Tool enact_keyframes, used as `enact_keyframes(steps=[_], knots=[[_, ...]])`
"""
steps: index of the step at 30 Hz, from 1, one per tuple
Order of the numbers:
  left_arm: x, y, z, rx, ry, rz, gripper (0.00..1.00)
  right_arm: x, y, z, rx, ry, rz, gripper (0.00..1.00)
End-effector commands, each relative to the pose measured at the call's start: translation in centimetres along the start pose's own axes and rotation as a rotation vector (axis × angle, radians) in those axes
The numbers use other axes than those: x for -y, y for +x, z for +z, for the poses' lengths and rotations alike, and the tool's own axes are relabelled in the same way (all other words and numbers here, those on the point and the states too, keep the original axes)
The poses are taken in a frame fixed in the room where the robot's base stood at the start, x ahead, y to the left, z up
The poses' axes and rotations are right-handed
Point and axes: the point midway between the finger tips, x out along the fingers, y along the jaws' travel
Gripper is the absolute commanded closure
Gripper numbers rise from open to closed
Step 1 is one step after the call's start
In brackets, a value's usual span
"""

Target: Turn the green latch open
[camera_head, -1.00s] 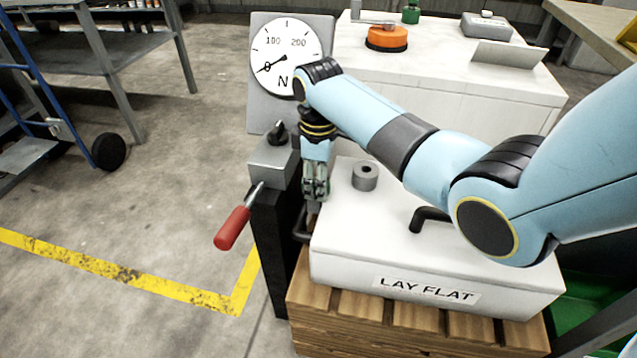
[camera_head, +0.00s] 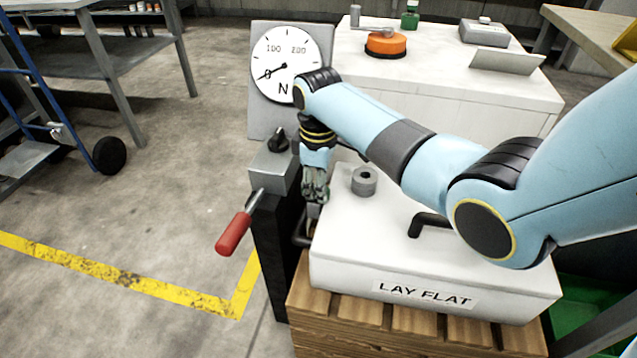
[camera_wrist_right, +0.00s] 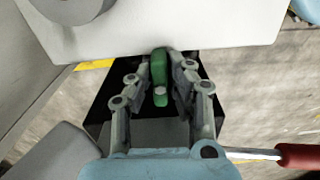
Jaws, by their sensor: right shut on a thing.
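The green latch (camera_wrist_right: 159,75) shows in the right wrist view between the two fingers of my right gripper (camera_wrist_right: 160,92). The fingers are shut on it, one on each side. Its long part points toward the white box in that view. In the head view my right gripper (camera_head: 314,196) points down between the grey box with the red lever and the white box, and it hides the latch there. My left gripper is not in view.
A red-handled lever (camera_head: 236,232) sticks out left of the black post (camera_head: 270,240). A white box (camera_head: 430,250) labelled LAY FLAT, with a grey ring (camera_head: 364,184) on top, lies on a wooden pallet (camera_head: 400,322). A dial gauge (camera_head: 286,62) stands behind.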

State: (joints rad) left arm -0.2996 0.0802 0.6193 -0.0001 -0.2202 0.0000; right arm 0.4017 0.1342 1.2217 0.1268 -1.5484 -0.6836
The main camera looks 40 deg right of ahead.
Motion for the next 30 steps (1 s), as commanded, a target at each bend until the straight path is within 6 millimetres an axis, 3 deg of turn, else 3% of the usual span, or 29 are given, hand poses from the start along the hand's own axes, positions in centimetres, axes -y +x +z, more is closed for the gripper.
enact_keyframes(steps=[15,30], knots=[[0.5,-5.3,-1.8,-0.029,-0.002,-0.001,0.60,0.3,-0.5,-0.1,0.000,0.428,-0.002,1.00],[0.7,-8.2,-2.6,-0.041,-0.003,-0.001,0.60,0.5,-0.3,-0.3,0.001,0.903,0.000,1.00]])
